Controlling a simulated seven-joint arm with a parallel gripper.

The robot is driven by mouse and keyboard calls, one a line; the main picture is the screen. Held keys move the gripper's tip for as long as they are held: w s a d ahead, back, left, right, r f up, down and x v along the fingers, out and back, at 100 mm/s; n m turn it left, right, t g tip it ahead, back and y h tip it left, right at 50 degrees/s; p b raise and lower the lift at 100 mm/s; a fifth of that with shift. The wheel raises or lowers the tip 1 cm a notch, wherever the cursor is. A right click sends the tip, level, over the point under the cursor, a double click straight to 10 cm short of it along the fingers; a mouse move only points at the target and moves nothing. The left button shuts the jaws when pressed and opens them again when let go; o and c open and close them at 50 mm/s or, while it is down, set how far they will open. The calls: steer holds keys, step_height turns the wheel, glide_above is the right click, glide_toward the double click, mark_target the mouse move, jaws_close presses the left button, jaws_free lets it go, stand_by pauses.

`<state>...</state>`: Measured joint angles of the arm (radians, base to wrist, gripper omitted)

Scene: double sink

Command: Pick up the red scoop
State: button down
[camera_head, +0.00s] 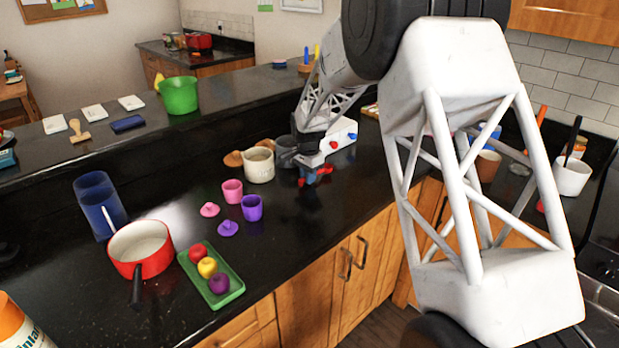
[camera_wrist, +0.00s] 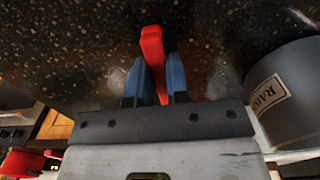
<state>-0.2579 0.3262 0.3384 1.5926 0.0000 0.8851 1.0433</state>
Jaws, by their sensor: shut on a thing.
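The red scoop shows in the wrist view (camera_wrist: 152,45) as a red bar standing between the blue fingers; the rest of it is hidden by the gripper. My gripper (camera_wrist: 157,75) is shut on it, one blue finger against each side. In the head view my gripper (camera_head: 311,178) is over the dark counter near its front edge, and a small red part of the scoop (camera_head: 325,170) shows beside the fingers. I cannot tell whether the scoop touches the counter.
A grey labelled canister (camera_wrist: 292,95) stands close right of my gripper in the wrist view. A cream pot (camera_head: 259,166), pink cup (camera_head: 232,191) and purple cup (camera_head: 252,207) stand left in the head view. A red saucepan (camera_head: 141,247) and green tray (camera_head: 226,293) are further left.

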steer(key=shift+r, duration=0.45)
step_height(320, 180, up, 2)
steer(key=shift+r, duration=0.1)
steer(key=s+d, duration=0.1)
steer(key=s, duration=0.4)
steer(key=s+d, duration=0.1)
steer(key=s, duration=0.4)
steer(key=s+d+r, duration=0.1)
steer(key=s+d, duration=0.1)
steer(key=s, duration=0.3)
steer(key=shift+s+r, duration=0.1)
steer(key=shift+s, duration=0.15)
steer(key=w+a+r+m+g+y, duration=0.1)
steer(key=w+a+r, duration=0.3)
steer(key=a, duration=0.5)
steer(key=w+a+r+m+g+y, duration=0.1)
steer(key=w+a+r+m+y, duration=0.1)
steer(key=w+a+r, duration=0.3)
steer(key=w+a+r+m+y, duration=0.1)
steer(key=w+a+r+y, duration=0.2)
steer(key=w+a, duration=0.5)
steer(key=a+r, duration=0.1)
steer(key=a, duration=0.4)
steer(key=shift+a+r+g+y, duration=0.3)
steer(key=shift+a+r+g, duration=0.05)
steer(key=shift+r+g, duration=0.05)
steer(key=shift+f, duration=0.2)
